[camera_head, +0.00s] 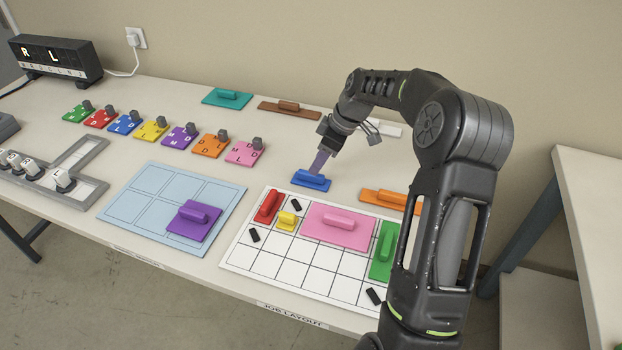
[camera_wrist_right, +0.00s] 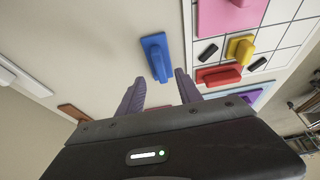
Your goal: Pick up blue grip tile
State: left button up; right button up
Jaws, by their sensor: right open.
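The blue grip tile (camera_head: 311,180) lies flat on the table behind the white grid board, with a raised blue grip along its top. I cannot tell whether a finger touches the tile. My left gripper does not show.
The white grid board (camera_head: 262,262) holds red, yellow, pink and green tiles and small black pieces. A light blue board (camera_head: 142,186) bears a purple tile (camera_head: 193,222). An orange tile (camera_head: 385,199) lies right of the blue one; brown (camera_head: 290,110) and teal (camera_head: 227,97) tiles lie behind.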

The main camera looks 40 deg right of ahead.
aim_at(311, 178)
jog(key=p+x, duration=0.1)
jog(key=x, duration=0.4)
jog(key=shift+s, duration=0.1)
dwell(0.4)
grip_shut()
dwell(1.3)
